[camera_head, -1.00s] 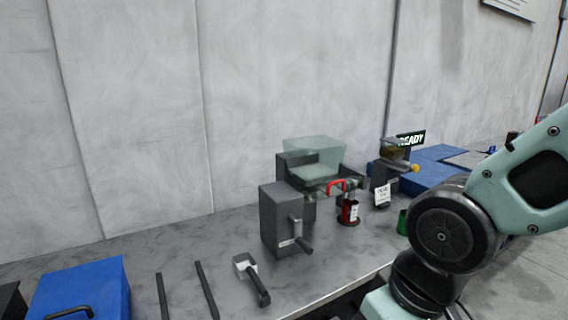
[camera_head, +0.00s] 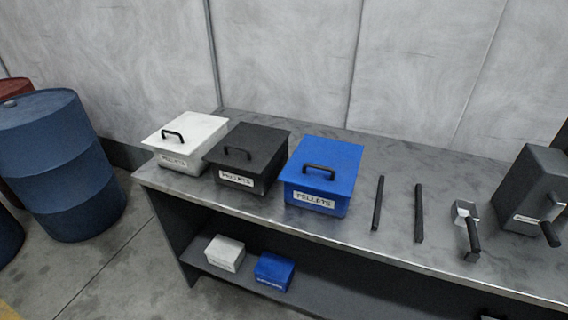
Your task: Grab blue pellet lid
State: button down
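The blue pellet lid (camera_head: 338,158) lies on top of a blue box (camera_head: 316,201) with a white label reading PELLETS. The lid has a black bar handle (camera_head: 320,170) on its top, towards the front. The box stands on the metal workbench, right of the black and white boxes. The lid appears closed flat on the box. My gripper is not in this view.
A black pellet box (camera_head: 246,158) and a white pellet box (camera_head: 184,140) stand to the left on the workbench (camera_head: 345,226). Two dark bars (camera_head: 378,203) (camera_head: 419,212), a scoop (camera_head: 468,226) and a grey machine (camera_head: 532,190) lie to the right. Blue barrels (camera_head: 58,165) stand at far left.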

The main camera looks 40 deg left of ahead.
aim_at(331, 166)
jog(key=u, duration=1.25)
jog(key=i+j+z, duration=0.1)
jog(key=i+z, duration=0.2)
jog(key=i, duration=0.15)
jog(key=i+j+z, duration=0.25)
jog(key=i, duration=0.2)
